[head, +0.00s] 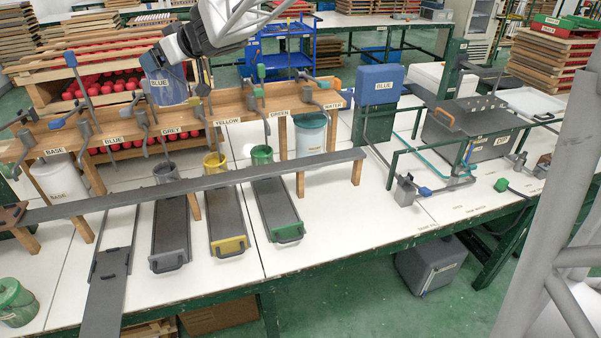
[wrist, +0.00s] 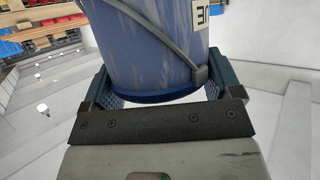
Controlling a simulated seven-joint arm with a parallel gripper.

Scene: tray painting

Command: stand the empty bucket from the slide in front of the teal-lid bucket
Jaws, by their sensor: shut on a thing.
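My gripper (head: 174,52) is shut on a blue-stained bucket (head: 165,86) with a BLUE label, held up above the rack's rear side. In the wrist view the bucket (wrist: 145,45) sits between the two fingers, with a grey wire handle and part of its label showing. Its inside is hidden. The slide (head: 108,275) below the BLUE sign carries no bucket. A pale bucket with a light teal top (head: 310,135) stands under the WATER sign. A green-lidded bucket (head: 15,303) stands at the lower left corner, partly cut off.
A wooden rack (head: 180,120) with taps and a grey rail (head: 200,183) cross the table. Grey, yellow and green buckets stand at the tops of slides. A blue box (head: 380,86) and a dip tank (head: 470,128) are right. White tabletop (head: 345,215) is clear in the middle.

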